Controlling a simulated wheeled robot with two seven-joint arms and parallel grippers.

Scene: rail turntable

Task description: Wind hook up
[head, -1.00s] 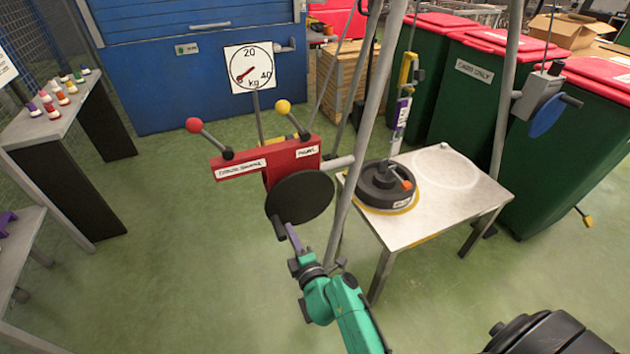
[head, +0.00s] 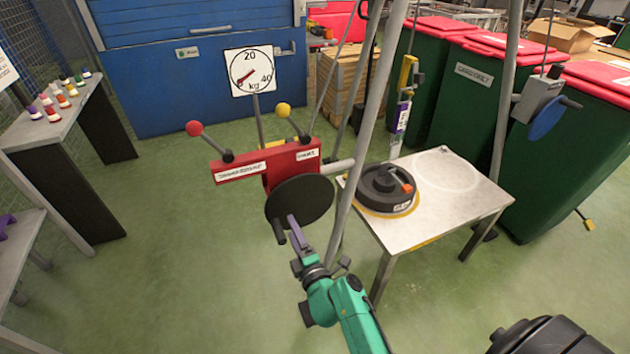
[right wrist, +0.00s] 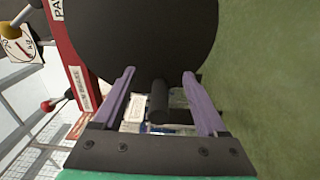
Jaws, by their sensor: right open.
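The red winch (head: 268,165) carries a black crank disc (head: 302,200) with a short black handle (head: 279,231) at its lower left. My right gripper (head: 294,226) is open at the disc's lower edge. In the right wrist view the handle (right wrist: 158,103) shows between the purple fingers (right wrist: 158,88), with gaps on both sides. A yellow block (head: 407,73) and a purple-and-white hanging piece (head: 402,115) hang over the table. The hook at its lower end is too small to make out. A black weight (head: 383,180) with an orange part sits below. My left gripper is out of view.
The white table (head: 450,215) stands right of a grey frame leg (head: 363,130). A dial marked kg (head: 250,70) stands behind the winch. Two levers have a red knob (head: 194,128) and a yellow knob (head: 283,110).

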